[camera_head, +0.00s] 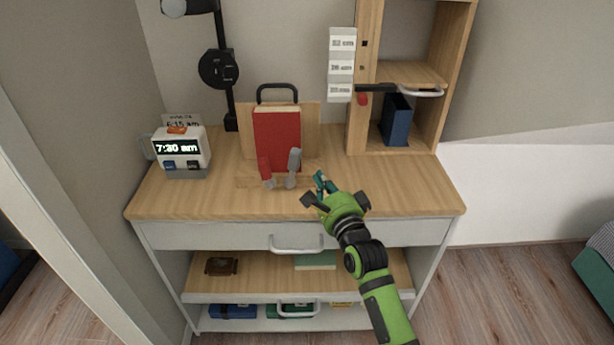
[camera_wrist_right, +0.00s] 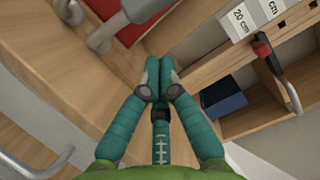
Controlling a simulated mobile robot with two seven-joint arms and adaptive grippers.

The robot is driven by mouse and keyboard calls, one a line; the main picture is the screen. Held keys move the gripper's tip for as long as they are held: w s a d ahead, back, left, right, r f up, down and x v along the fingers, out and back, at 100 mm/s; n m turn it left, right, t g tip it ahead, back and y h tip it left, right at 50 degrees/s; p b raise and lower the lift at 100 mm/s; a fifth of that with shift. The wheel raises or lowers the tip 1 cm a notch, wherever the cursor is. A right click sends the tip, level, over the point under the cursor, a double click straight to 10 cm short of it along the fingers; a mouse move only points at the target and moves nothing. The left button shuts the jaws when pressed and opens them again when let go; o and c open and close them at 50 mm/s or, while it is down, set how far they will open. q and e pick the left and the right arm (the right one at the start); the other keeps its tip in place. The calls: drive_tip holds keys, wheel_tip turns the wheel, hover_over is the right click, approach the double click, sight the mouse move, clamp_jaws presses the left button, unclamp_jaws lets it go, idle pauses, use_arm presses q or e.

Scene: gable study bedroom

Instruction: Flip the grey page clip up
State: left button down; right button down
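The grey page clip (camera_head: 294,163) stands at the lower right front of a red book (camera_head: 277,135) on a wooden book stand (camera_head: 311,125). It rises from a small foot and leans slightly. My left gripper is not in view.
A clock (camera_head: 181,150) and a black lamp (camera_head: 219,69) stand at the left. A shelf unit (camera_head: 398,150) with a blue book (camera_head: 396,122) stands at the back right. The desk top (camera_head: 415,190) is clear at the right front. A drawer handle (camera_head: 296,244) is below.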

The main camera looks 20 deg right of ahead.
sight(292, 169)
drive_tip(key=shift+w+a+r, duration=0.15)
drive_tip(key=shift+w+a, duration=0.45)
drive_tip(key=shift+a, duration=0.15)
drive_tip(key=shift+w+a+r, duration=0.15)
drive_tip(key=shift+w+a, duration=0.4)
drive_tip(key=shift+a, duration=0.15)
